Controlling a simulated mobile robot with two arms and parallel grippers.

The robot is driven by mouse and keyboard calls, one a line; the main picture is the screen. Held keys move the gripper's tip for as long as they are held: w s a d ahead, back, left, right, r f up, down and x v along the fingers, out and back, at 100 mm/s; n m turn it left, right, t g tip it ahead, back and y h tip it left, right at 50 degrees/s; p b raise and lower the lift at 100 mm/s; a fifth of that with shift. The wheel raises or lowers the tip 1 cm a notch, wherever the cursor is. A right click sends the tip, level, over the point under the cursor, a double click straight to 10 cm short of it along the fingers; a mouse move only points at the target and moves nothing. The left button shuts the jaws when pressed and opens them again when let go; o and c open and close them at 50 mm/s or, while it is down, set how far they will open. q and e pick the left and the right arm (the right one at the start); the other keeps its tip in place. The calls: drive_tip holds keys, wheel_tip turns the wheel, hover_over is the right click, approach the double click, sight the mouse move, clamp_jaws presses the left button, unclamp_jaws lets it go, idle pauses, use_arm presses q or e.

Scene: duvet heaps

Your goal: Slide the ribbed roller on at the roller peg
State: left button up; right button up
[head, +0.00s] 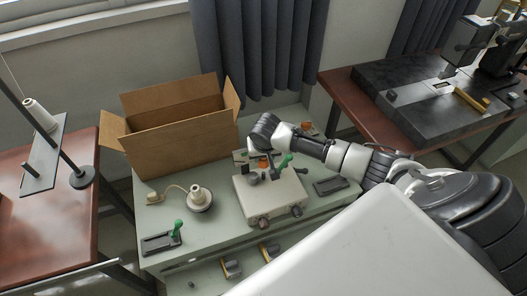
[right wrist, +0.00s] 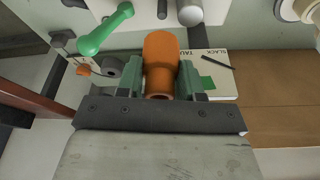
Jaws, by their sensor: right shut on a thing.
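My right gripper (right wrist: 160,85) is shut on an orange roller with an open bore at its near end (right wrist: 160,58). Its ribs are not clear at this size. The machine has a green lever (head: 285,161), which also shows in the right wrist view (right wrist: 105,30). A white post (right wrist: 190,12) and a thin grey rod (right wrist: 162,8) stand ahead of the roller, apart from it; which is the roller peg I cannot tell.
An open cardboard box (head: 180,130) stands at the back left of the bench. A black tray (head: 330,186) is right of the machine.

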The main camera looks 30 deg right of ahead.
sight(264, 161)
drive_tip(key=shift+f+b, duration=0.75)
drive_tip(key=shift+f, duration=1.2)
drive_tip(key=shift+p, duration=0.55)
drive_tip(key=shift+p, duration=0.3)
drive_tip(key=shift+p, duration=0.35)
drive_tip(key=shift+f+b, duration=0.85)
drive_tip(key=shift+f, duration=0.65)
drive_tip(key=o, duration=1)
drive_tip(key=shift+r, duration=0.15)
drive_tip(key=p+v, duration=0.1)
drive_tip(key=v, duration=0.9)
drive_tip(key=shift+r, duration=0.35)
